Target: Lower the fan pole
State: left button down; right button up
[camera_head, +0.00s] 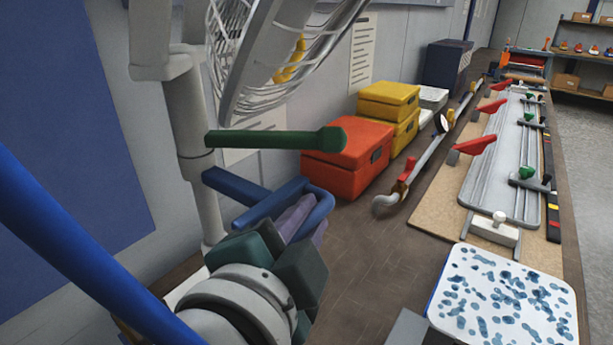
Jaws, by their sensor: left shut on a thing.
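The fan pole (188,115) is pale grey and stands upright at the left, with a collar partway down. The wire-cage fan head (245,60) is at the top, cut off by the frame edge. A green lever with a knob (275,139) sticks out rightward from the pole. Just below it, a blue bar (228,184) runs from the pole towards my left gripper (292,212). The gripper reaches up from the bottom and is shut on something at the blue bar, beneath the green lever. The exact contact is hidden by the overlapping fingers. My right gripper is not in view.
An orange-red box (345,160) and stacked yellow boxes (388,103) stand behind and right of the gripper. A metal rod with a hook (430,150), a rail board (505,150) and a blue-spotted panel (505,295) lie further right. The brown bench (365,245) between is clear.

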pick_arm(q)
notch_tip(320, 180, down, 10)
jog(key=b, duration=0.7)
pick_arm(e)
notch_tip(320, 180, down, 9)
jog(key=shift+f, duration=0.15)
pick_arm(q)
jog(key=shift+r, duration=0.1)
jog(key=c, duration=0.8)
grip_release()
jog(key=v, duration=1)
